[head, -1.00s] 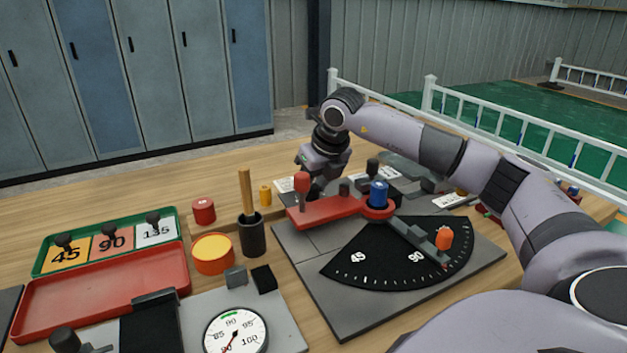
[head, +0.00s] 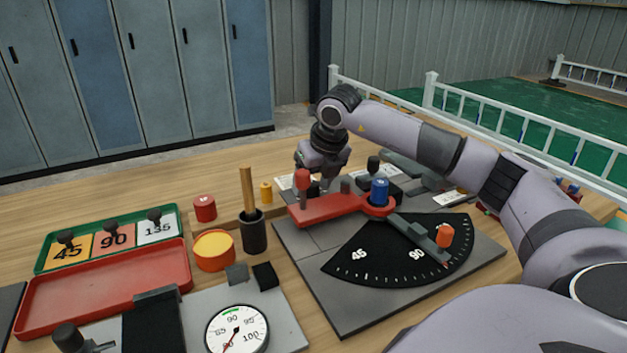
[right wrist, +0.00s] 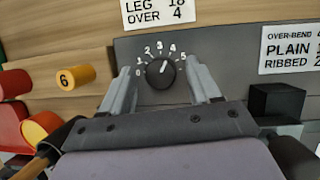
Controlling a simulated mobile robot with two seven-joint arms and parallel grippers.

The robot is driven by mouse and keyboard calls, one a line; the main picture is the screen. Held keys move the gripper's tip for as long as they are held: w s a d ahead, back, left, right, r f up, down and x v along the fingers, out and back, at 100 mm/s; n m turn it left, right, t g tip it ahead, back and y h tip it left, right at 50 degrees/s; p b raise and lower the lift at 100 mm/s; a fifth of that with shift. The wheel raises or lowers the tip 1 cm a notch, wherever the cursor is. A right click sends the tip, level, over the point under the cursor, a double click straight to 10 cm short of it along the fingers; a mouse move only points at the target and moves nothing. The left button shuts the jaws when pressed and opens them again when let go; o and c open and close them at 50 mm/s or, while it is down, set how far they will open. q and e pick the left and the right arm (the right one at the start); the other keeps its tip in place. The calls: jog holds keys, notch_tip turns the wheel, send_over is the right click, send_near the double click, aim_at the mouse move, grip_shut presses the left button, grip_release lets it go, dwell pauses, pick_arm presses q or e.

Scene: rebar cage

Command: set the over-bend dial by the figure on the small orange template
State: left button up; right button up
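The over-bend dial (right wrist: 160,72) is a black knob on a dark grey face numbered 0 to 5. Its white mark points up and right, near the 4. My right gripper (right wrist: 161,88) is open, its fingers on either side of the knob; whether they touch it I cannot tell. In the head view my right gripper (head: 318,178) is at the back of the bench, and the dial is hidden. An orange plate marked 45 (head: 70,252) lies in a green tray at the left. My left gripper is not in view.
A red bending arm (head: 328,210) and black angle scale (head: 385,257) lie in front. A dark cup (head: 253,236) holds a wooden handle.

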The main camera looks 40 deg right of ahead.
jog(key=v, duration=0.7)
jog(key=shift+r, duration=0.1)
dwell(0.5)
